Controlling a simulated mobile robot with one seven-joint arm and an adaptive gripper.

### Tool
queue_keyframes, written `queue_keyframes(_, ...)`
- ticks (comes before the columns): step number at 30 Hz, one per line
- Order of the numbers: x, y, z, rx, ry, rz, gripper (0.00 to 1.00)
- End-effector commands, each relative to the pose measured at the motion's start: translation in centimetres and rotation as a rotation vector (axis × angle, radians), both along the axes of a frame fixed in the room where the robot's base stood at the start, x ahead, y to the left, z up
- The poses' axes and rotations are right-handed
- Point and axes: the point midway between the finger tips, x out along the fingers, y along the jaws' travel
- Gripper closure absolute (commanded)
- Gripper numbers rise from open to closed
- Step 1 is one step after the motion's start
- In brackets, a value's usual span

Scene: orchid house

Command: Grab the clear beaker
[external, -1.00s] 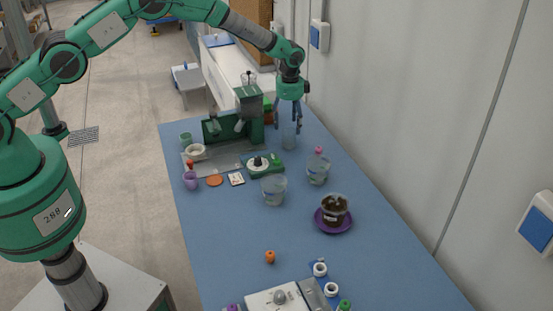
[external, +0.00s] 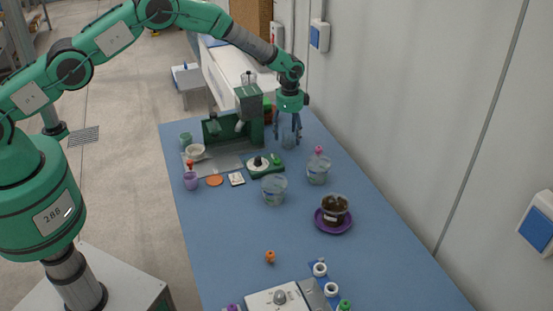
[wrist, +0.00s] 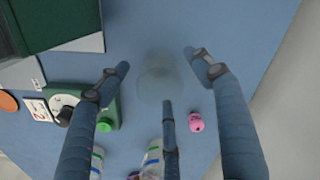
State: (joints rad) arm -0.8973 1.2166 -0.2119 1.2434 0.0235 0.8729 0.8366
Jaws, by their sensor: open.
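The clear beaker (external: 289,140) stands upright near the far end of the blue table, to the right of the green machine. In the wrist view the beaker (wrist: 160,78) is a faint, see-through round shape on the blue surface. My gripper (external: 288,133) is directly above and around it, pointing down, with its fingers spread. In the wrist view my gripper's fingers (wrist: 160,85) are open on the left, right and lower sides of the beaker. I cannot tell whether any finger touches it.
A green machine (external: 249,102) stands left of the beaker, close to my gripper. A green-and-white device (external: 264,166) and a pink-topped clear container (external: 318,170) are nearer. Another clear container (external: 273,190) and a dark pot (external: 335,208) on a purple saucer (external: 347,226) stand further forward. A wall runs along the right.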

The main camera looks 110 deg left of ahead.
Motion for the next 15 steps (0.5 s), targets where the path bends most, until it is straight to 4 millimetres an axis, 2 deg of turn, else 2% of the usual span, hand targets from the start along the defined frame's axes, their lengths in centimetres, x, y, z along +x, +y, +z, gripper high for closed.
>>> queue_keyframes(6, 0.0, 0.0, 0.01, 0.0, 0.0, 0.0, 0.34)
queue_keyframes(8, 0.0, 0.0, 0.01, 0.0, 0.0, 0.0, 0.44)
queue_keyframes(13, 0.0, 0.0, 0.01, 0.0, 0.0, 0.0, 0.77)
queue_keyframes(15, 0.0, 0.0, 0.01, 0.0, 0.0, 0.0, 0.78)
